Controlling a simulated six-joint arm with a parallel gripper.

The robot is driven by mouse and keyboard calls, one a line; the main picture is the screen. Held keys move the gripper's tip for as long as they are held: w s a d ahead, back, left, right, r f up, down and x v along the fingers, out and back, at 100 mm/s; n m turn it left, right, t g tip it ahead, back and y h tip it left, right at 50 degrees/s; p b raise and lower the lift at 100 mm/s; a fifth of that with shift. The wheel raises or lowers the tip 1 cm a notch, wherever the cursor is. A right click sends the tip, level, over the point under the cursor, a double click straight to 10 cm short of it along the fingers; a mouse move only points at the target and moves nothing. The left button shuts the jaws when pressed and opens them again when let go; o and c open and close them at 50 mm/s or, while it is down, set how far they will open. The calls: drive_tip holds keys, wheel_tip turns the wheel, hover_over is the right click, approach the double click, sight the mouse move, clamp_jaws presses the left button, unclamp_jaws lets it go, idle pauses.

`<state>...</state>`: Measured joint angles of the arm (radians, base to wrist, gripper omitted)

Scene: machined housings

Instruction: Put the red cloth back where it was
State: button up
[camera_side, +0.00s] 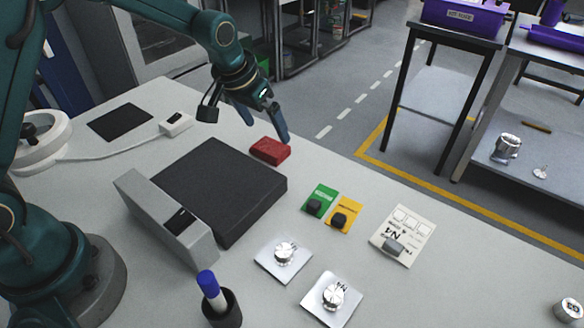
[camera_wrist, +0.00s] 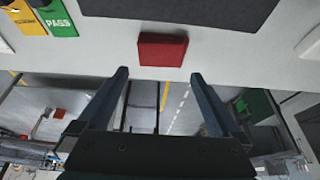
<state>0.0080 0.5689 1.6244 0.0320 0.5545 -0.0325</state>
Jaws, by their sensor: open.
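The red cloth (camera_side: 270,151) lies folded as a small block on the white table, just behind the dark square pad at its far edge. It also shows in the wrist view (camera_wrist: 162,50), flat on the table near the table's edge, ahead of the fingertips. My gripper (camera_side: 262,126) is above and behind the cloth in the side view, with its fingers spread. In the wrist view the two fingers (camera_wrist: 166,72) stand wide apart with nothing between them, and the cloth is clear of both.
A black-topped machine (camera_side: 225,180) with a grey front panel stands beside the cloth. Green (camera_side: 318,200) and yellow (camera_side: 343,214) cards, metal parts on white plates (camera_side: 284,254), a paper tag (camera_side: 403,235) and a pen cup (camera_side: 222,310) are nearer. A black mat (camera_side: 120,122) lies left.

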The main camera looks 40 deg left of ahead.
drive_tip(key=s+r, duration=1.1)
drive_tip(key=s+f+t, duration=0.1)
drive_tip(key=s, duration=1.1)
drive_tip(key=shift+s+f, duration=0.25)
drive_tip(key=shift+s, duration=0.1)
